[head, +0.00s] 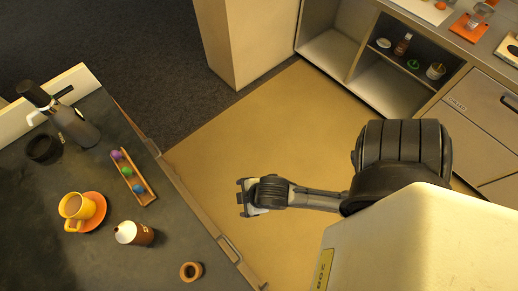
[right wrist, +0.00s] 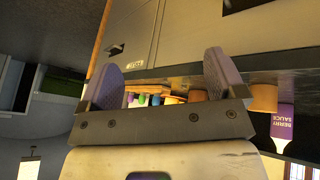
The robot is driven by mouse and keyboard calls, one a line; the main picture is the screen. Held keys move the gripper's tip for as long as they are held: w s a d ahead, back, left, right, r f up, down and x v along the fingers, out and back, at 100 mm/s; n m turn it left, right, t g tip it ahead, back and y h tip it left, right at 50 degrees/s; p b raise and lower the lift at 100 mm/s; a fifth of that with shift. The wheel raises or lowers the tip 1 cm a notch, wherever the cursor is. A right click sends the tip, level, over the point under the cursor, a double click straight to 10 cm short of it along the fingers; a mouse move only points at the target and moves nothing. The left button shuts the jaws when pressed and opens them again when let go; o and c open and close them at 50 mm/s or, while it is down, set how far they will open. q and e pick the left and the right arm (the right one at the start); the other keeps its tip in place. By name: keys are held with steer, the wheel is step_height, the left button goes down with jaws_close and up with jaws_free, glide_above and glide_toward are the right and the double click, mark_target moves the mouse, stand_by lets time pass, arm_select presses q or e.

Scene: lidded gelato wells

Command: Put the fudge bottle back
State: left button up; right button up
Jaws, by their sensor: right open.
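A brown bottle with a white upper part (head: 133,233), which looks like the fudge bottle, is on the dark counter at the left in the head view. Its label cannot be read. A brown ring-shaped holder (head: 191,271) sits to its lower right, with nothing visible in it. My right gripper (head: 243,197) is open and empty over the tan floor, to the right of the counter and apart from the bottle. Its two fingers (right wrist: 163,85) are spread in the right wrist view. My left gripper is not in view.
The counter (head: 65,255) also bears an orange saucer (head: 98,222) with a yellow cup (head: 76,207), a rack of coloured balls (head: 146,197) and a dark dispenser (head: 78,130). A purple berry sauce bottle (right wrist: 283,125) shows in the right wrist view. Shelves (head: 330,50) stand at upper right.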

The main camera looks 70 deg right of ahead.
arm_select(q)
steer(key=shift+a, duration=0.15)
arm_select(e)
steer(key=s+m, duration=0.1)
steer(key=s+m+g, duration=0.1)
steer(key=s, duration=0.1)
steer(key=s+d+m+g, duration=0.1)
steer(key=s+m, duration=0.1)
steer(key=shift+r, duration=0.3)
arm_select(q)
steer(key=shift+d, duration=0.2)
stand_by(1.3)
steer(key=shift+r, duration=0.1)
arm_select(e)
steer(key=shift+r, duration=0.1)
arm_select(q)
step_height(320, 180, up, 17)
steer(key=p, duration=1.6)
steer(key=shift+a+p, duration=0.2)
steer(key=shift+p, duration=0.2)
arm_select(e)
step_height(320, 180, up, 17)
